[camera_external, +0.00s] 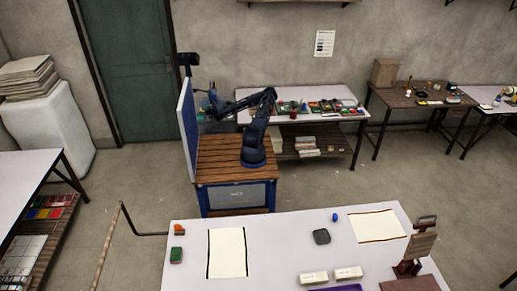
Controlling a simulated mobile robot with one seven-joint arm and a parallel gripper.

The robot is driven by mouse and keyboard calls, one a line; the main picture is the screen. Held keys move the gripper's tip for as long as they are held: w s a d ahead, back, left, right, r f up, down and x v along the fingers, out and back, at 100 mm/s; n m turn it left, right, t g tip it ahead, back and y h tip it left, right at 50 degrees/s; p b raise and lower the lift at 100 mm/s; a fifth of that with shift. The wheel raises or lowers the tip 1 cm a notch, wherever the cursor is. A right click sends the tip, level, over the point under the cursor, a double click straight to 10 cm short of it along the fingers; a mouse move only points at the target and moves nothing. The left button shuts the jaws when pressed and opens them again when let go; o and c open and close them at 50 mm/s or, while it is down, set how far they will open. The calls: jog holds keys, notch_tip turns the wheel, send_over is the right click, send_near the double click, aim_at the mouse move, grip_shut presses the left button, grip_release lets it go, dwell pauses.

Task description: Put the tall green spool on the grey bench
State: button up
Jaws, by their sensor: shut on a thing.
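My gripper (216,109) is at the left end of my outstretched arm, beside the blue upright panel and left of the back table. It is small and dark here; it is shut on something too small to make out. I cannot pick out a tall green spool for certain. Small green and red items (325,106) lie on the pale back table (257,95). Which surface is the grey bench is not clear.
My arm stands on a wooden-topped cart. The front table holds cream cloths (228,253), a dark rounded pad (321,237), white boxes (314,278) and a brown stand (414,255). A brown table (400,92) stands at the back right. Floor between the tables is clear.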

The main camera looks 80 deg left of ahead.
jog(key=shift+f, duration=2.65)
jog(key=shift+f, duration=0.1)
jog(key=o, duration=1)
jog(key=shift+o, duration=0.2)
jog(key=v, duration=1.1)
jog(key=shift+w+d, duration=0.1)
jog(key=shift+o, duration=0.6)
jog(key=shift+w+d, duration=0.2)
jog(key=shift+d, duration=0.1)
